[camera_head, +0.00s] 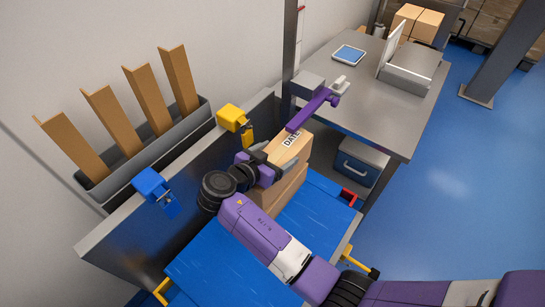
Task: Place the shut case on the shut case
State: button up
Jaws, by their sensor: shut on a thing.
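A shut brown cardboard case (298,148) with a "DATE" label on top is in my gripper (262,160), at the centre of the head view. My gripper is shut on its near left side, and the arm hides part of it. Directly below is another brown case (285,192), mostly covered by the upper case and my gripper. I cannot tell whether the two cases touch. The lower case stands at the far end of a blue platform (318,215).
Blue floor at right is open.

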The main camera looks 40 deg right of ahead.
jog(key=shift+f, duration=1.4)
jog(key=shift+f, duration=0.1)
jog(key=o, duration=2)
jog(key=shift+f, duration=0.15)
jog(key=b+v, duration=0.1)
jog(key=v, duration=1.1)
